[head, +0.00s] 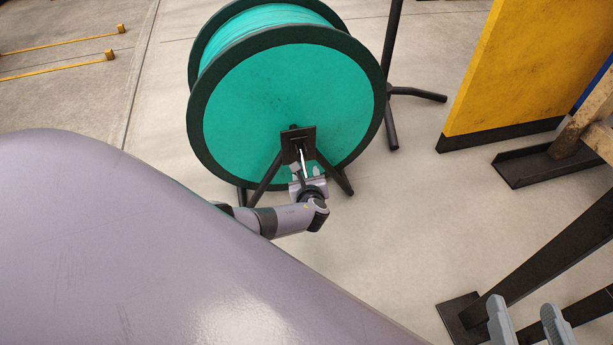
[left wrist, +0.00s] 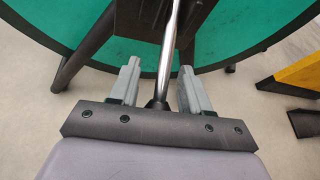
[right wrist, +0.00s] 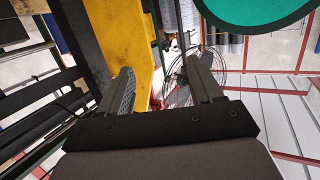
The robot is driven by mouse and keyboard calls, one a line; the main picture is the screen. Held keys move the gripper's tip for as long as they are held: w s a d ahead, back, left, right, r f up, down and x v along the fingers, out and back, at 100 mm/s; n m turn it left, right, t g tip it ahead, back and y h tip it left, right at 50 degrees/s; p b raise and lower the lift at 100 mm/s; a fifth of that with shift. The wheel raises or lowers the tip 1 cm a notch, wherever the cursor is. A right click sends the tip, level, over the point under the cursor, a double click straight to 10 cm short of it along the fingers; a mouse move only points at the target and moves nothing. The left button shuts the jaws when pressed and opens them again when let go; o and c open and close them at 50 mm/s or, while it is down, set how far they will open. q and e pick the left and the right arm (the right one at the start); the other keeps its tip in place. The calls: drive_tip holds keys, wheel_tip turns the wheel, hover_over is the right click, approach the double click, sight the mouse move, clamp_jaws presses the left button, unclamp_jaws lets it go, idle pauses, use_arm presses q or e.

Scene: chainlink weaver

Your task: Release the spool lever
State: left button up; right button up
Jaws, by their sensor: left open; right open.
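The spool (head: 255,105) is a large teal reel with dark rims, standing on a dark stand. A dark bracket plate (head: 291,134) sits in front of its hub. The lever is a thin shiny metal rod (head: 302,157) at this bracket. My left gripper (head: 306,171) is at the lever. In the left wrist view the lever (left wrist: 170,50) runs between the two open fingers (left wrist: 160,68), with a visible gap on each side. My right gripper (head: 522,308) is open and empty at the lower right, far from the spool; it also shows in the right wrist view (right wrist: 160,66).
A yellow panel (head: 525,65) stands at the right, with dark metal beams (head: 545,265) below it. A dark stand pole (head: 390,60) rises behind the spool. The concrete floor between spool and beams is clear.

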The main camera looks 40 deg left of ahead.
use_arm(q)
clamp_jaws()
drive_tip(key=shift+s+d, duration=0.1)
